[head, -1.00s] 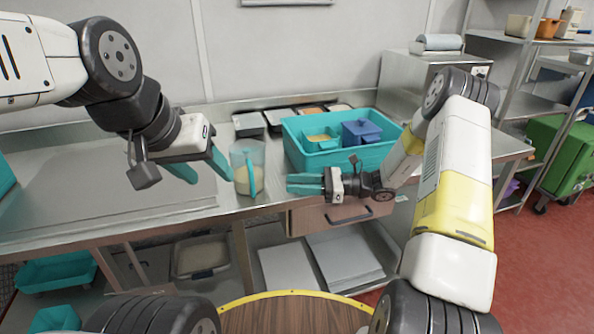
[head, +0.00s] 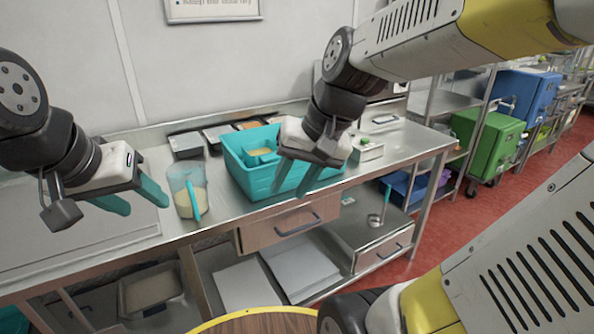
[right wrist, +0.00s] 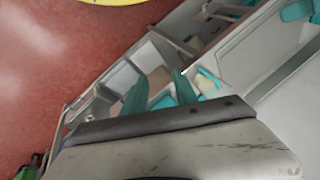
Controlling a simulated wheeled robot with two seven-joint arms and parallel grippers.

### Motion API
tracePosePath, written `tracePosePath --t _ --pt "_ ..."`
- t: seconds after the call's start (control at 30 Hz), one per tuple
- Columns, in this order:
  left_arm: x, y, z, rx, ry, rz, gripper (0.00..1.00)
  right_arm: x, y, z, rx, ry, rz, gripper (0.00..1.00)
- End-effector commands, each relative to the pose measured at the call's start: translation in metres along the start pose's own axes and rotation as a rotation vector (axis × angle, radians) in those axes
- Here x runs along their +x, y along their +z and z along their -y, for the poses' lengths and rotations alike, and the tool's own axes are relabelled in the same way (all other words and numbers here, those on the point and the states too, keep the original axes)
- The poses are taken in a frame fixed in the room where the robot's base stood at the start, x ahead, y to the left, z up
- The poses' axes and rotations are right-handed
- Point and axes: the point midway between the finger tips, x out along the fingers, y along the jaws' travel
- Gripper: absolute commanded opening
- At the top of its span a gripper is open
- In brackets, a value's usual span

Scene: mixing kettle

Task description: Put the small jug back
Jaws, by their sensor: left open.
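A clear jug (head: 187,192) with a teal handle and pale yellow contents stands upright on the steel counter. My left gripper (head: 137,200) is open and empty, just left of the jug and apart from it. A teal crate (head: 240,180) stands right of the jug and holds a smaller teal container (head: 262,156) with yellowish contents. My right gripper (head: 291,186) is in front of the crate's right part and hides some of it. Its fingers, also in the right wrist view (right wrist: 158,88), are apart with nothing held. I cannot tell whether they touch the crate.
Several shallow pans (head: 187,145) line the counter's back edge behind the crate. A small metal container (head: 368,150) stands right of the crate. A ladle with a teal handle (head: 386,200) is on the lower surface. The counter (head: 222,205) between jug and crate is bare.

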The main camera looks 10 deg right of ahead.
Motion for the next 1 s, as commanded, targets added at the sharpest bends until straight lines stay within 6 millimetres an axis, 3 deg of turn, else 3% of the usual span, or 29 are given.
tracePosePath --t 0.1,0.27,1.0 --pt "0.000 0.000 0.000 0.000 0.000 0.000 0.51 -0.022 0.009 -0.011 -0.125 0.049 -0.132 0.35" --pt "0.000 0.000 0.000 0.000 0.000 0.000 0.51 -0.035 0.013 -0.020 -0.216 0.090 -0.226 0.35" --pt "0.000 0.000 0.000 0.000 0.000 0.000 0.51 -0.038 0.013 -0.022 -0.234 0.099 -0.242 0.35"
